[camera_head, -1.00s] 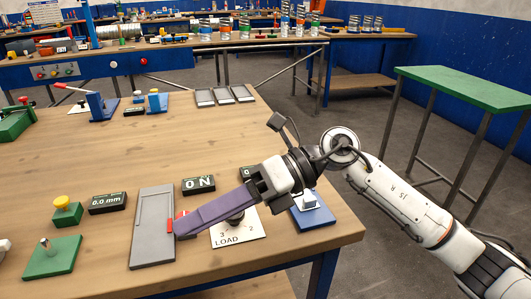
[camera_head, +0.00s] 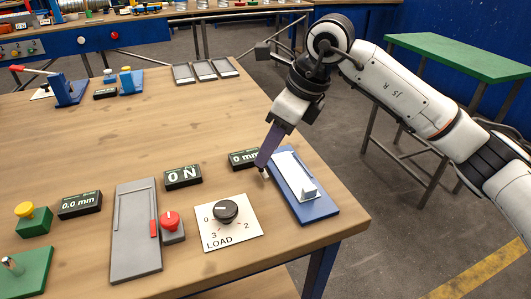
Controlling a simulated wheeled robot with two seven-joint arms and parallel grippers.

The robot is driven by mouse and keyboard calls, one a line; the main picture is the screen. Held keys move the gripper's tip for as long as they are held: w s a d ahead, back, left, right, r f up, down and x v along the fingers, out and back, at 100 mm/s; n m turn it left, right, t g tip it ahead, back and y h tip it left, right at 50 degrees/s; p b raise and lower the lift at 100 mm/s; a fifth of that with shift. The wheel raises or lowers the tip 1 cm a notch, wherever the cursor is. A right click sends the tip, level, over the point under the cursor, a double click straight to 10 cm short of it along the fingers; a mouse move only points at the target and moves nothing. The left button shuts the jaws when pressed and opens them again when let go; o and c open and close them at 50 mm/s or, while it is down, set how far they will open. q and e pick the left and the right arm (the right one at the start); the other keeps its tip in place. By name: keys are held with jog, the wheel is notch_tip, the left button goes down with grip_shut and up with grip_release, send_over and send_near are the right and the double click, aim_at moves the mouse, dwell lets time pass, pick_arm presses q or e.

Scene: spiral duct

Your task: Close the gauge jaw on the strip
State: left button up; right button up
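A blue base plate (camera_head: 322,209) at the right front of the bench carries a long white piece (camera_head: 290,176) with a raised white block (camera_head: 308,190) at its near end. I cannot tell which part is the jaw and which is the strip. My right gripper (camera_head: 264,170) points down, its purple fingers just left of the far end of the white piece. The fingers are seen edge-on, so their gap is hidden, and contact is unclear. A dark display reading "0 mm" (camera_head: 243,158) stands behind them, partly covered. My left gripper is not in view.
Left of the blue plate are a LOAD dial (camera_head: 226,211), a red button (camera_head: 169,219), an "ON" display (camera_head: 183,177) and a grey slide plate (camera_head: 130,255). Three grey trays (camera_head: 205,70) lie at the back. The bench middle is clear. A green table (camera_head: 450,55) stands at right.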

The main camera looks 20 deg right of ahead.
jog(key=shift+x, duration=1.4)
grip_shut()
jog(key=shift+w+d+b, duration=0.1)
jog(key=shift+d+b, duration=0.2)
jog(key=shift+d, duration=1.25)
grip_release()
jog(key=shift+r, duration=0.1)
jog(key=v, duration=1)
